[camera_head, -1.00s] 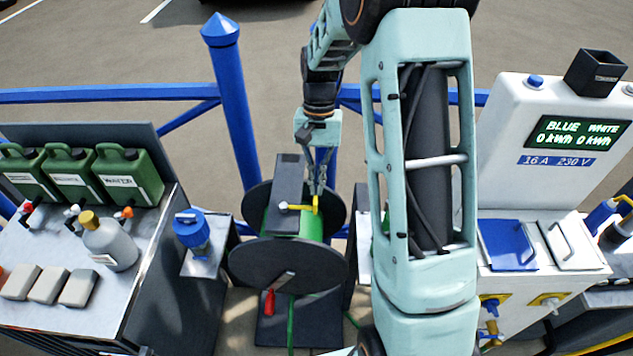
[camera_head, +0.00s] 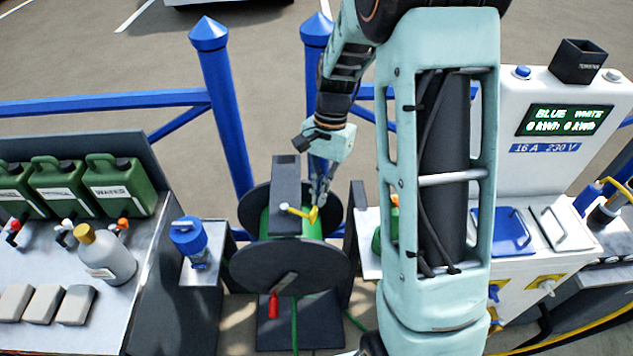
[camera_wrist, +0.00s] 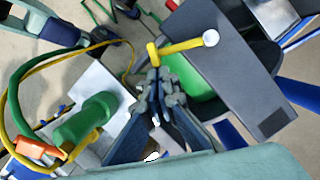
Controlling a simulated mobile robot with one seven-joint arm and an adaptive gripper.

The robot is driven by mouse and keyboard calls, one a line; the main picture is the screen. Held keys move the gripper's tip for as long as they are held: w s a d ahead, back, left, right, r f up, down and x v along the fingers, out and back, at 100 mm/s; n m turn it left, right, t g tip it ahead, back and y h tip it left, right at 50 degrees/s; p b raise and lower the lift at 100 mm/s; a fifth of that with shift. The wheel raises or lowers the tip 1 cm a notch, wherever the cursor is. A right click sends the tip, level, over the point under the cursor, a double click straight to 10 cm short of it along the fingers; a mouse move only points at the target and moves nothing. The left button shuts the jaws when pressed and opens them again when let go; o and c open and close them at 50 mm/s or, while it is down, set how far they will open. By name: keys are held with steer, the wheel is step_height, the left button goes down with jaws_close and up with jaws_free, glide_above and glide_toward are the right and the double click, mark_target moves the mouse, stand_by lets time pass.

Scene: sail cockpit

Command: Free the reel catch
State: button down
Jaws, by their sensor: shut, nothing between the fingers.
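The cable reel (camera_head: 290,265) has dark round flanges and a green drum, with a dark grey bar (camera_head: 286,180) across its top. The reel catch (camera_head: 297,210) is a yellow lever with a pale pivot on that bar and an upright yellow tab at its free end. It slants down to the right. My gripper (camera_head: 317,203) is shut and empty, its tips right at the tab. The wrist view also shows the catch (camera_wrist: 182,46) just beyond my fingertips (camera_wrist: 157,78); I cannot tell whether they touch. A red-handled crank (camera_head: 273,304) hangs on the front flange.
A blue socket (camera_head: 190,238) stands on a post left of the reel. Farther left is a bench (camera_head: 130,280) with green canisters and a grey bottle. A white power pedestal (camera_head: 500,165) stands right, partly behind my arm. Blue railing (camera_head: 90,104) runs behind.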

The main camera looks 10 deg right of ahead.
mark_target(307, 216)
steer(key=s+m, duration=0.2)
steer(key=m, duration=0.1)
steer(key=shift+a+t, duration=0.3)
steer(key=shift+a, duration=0.05)
steer(key=s+a+m+p, duration=0.1)
steer(key=m, duration=0.2)
steer(key=s+a+m+t+y, duration=0.1)
steer(key=s+a+m, duration=0.1)
steer(key=m, duration=0.1)
steer(key=shift+s+a+r+p, duration=0.1)
steer(key=shift+s+p, duration=0.1)
steer(key=shift+p, duration=0.15)
steer(key=shift+s+a+m+t+p, duration=0.2)
steer(key=shift+a+m+p, duration=0.15)
steer(key=shift+a+m, duration=0.2)
steer(key=shift+s+a+m+t+p, duration=0.2)
steer(key=shift+a+m+p, duration=0.1)
steer(key=shift+a+m, duration=0.25)
steer(key=shift+a, duration=0.1)
